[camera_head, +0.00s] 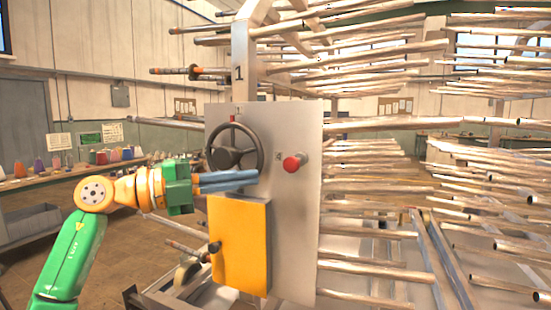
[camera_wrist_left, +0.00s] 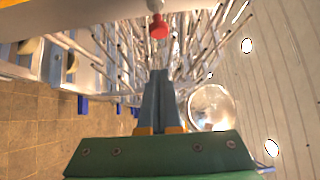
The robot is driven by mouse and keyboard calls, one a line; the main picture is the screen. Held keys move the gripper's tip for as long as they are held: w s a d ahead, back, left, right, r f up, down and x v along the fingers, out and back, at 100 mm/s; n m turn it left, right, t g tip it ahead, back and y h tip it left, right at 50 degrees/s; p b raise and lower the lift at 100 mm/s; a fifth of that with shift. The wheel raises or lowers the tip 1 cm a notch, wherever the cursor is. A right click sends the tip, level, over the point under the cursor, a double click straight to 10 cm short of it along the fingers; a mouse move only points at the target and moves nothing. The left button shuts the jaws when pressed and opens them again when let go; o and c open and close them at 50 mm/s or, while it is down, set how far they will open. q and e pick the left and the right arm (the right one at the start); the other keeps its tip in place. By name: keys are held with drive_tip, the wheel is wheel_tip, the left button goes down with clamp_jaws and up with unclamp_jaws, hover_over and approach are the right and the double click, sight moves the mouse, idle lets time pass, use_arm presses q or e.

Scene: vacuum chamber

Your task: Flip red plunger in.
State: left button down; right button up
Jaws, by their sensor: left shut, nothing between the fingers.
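The red plunger (camera_head: 293,163) sticks out of the right half of a grey upright panel (camera_head: 297,235), its round red knob on a short pale stem. In the left wrist view the red plunger (camera_wrist_left: 159,28) is near the top edge, beyond my fingertips. My left gripper (camera_head: 257,176) has its blue fingers shut and empty, pointing right in front of the panel. Its tips are left of the plunger and slightly lower, apart from it. In the left wrist view the shut fingers (camera_wrist_left: 159,75) point up toward the plunger. My right gripper is out of view.
A dark handwheel (camera_head: 210,158) is on the panel just behind and above my left fingers. Many metal tubes (camera_head: 390,126) fill the right side.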

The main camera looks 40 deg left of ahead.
sight(296, 167)
use_arm(q)
drive_tip(key=w+p, duration=0.1)
drive_tip(key=w, duration=0.1)
drive_tip(key=w+d+p, duration=0.1)
drive_tip(key=w+p, duration=0.1)
drive_tip(key=w, duration=0.1)
drive_tip(key=w+p, duration=0.2)
drive_tip(key=shift+w+d+r, duration=0.15)
drive_tip(key=shift+w+d, duration=0.1)
drive_tip(key=shift+w, duration=0.1)
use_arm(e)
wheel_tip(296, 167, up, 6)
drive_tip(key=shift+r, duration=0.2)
